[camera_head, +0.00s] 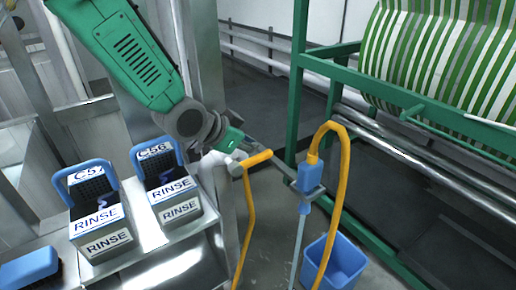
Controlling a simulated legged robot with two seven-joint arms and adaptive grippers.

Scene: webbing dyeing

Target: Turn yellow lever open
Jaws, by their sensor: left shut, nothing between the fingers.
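The yellow lever (257,158) sticks out to the right from a grey valve fitting beside the metal stand, and a yellow hose (247,220) hangs below it. My left gripper (234,140) comes down from the upper left on its green arm. Its fingers are shut and empty, just above and behind the lever's left end. I cannot tell whether they touch the lever. My right gripper is not in view. A blue nozzle (310,174) with a looped yellow hose is held on a bracket to the right, and a pale blue stream runs down from it.
Two rinse boxes marked C57 (100,215) and C56 (168,190) stand on a metal shelf (165,248) at left. A blue brush (30,268) lies lower left. A blue bucket (340,262) is on the floor. A green frame (298,80) holds striped webbing at right.

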